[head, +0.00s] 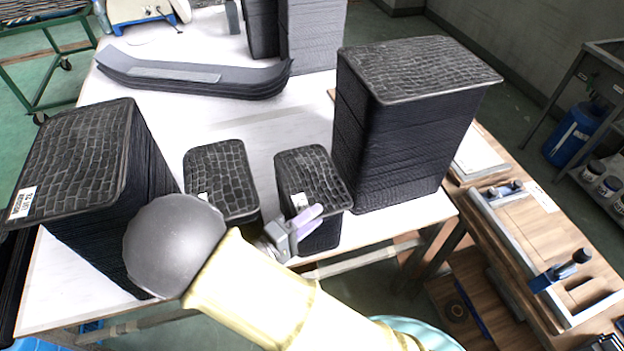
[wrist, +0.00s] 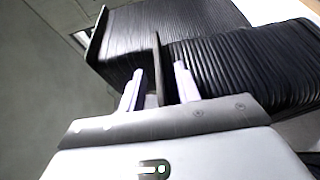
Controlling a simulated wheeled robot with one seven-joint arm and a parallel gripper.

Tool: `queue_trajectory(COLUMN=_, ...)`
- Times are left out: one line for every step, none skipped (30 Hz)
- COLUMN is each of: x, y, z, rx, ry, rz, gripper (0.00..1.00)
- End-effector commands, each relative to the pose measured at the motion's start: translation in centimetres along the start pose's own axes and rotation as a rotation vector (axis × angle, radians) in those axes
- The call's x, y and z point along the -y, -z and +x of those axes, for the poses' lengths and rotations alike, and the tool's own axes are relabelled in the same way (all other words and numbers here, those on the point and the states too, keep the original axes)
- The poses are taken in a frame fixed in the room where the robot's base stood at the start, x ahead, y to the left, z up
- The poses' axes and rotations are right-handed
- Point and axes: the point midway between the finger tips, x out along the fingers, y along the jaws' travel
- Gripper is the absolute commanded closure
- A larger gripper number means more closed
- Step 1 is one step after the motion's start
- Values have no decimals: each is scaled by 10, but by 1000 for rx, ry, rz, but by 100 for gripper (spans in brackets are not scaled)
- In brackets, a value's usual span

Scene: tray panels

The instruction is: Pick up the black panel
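The black panel with a cobbled, stone-like top (head: 312,172) lies on the right one of two small stacks near the table's front edge. My gripper (head: 312,218) is at that stack's front edge. In the wrist view the panel shows as a thin dark edge (wrist: 158,68) standing out past the ridged stack (wrist: 245,62). The pale fingers of my gripper (wrist: 162,88) are open, one on each side of this edge. A gap shows between the edge and the right finger; contact with the left finger cannot be told.
A tall black stack (head: 405,135) stands close on the right. Another small stack (head: 222,175) and a large stack (head: 85,165) are on the left. Curved dark panels (head: 195,78) lie behind. The white table (head: 265,125) is bare in the middle.

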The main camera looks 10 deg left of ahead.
Motion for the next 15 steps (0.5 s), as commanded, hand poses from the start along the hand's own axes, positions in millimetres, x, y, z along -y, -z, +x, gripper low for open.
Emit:
queue_trajectory(x=0, y=0, z=0, rx=0, ry=0, rz=0, gripper=67)
queue_trajectory(x=0, y=0, z=0, rx=0, ry=0, rz=0, gripper=67)
queue_trajectory(x=0, y=0, z=0, rx=0, ry=0, rz=0, gripper=67)
queue_trajectory(x=0, y=0, z=0, rx=0, ry=0, rz=0, gripper=67)
queue_trajectory(x=0, y=0, z=0, rx=0, ry=0, rz=0, gripper=67)
queue_trajectory(x=0, y=0, z=0, rx=0, ry=0, rz=0, gripper=67)
queue_trajectory(x=0, y=0, z=0, rx=0, ry=0, rz=0, gripper=67)
queue_trajectory(x=0, y=0, z=0, rx=0, ry=0, rz=0, gripper=67)
queue_trajectory(x=0, y=0, z=0, rx=0, ry=0, rz=0, gripper=67)
queue_trajectory(x=0, y=0, z=0, rx=0, ry=0, rz=0, gripper=67)
queue_trajectory(x=0, y=0, z=0, rx=0, ry=0, rz=0, gripper=67)
queue_trajectory(x=0, y=0, z=0, rx=0, ry=0, rz=0, gripper=73)
queue_trajectory(x=0, y=0, z=0, rx=0, ry=0, rz=0, gripper=79)
queue_trajectory(x=0, y=0, z=0, rx=0, ry=0, rz=0, gripper=85)
queue_trajectory(x=0, y=0, z=0, rx=0, ry=0, rz=0, gripper=93)
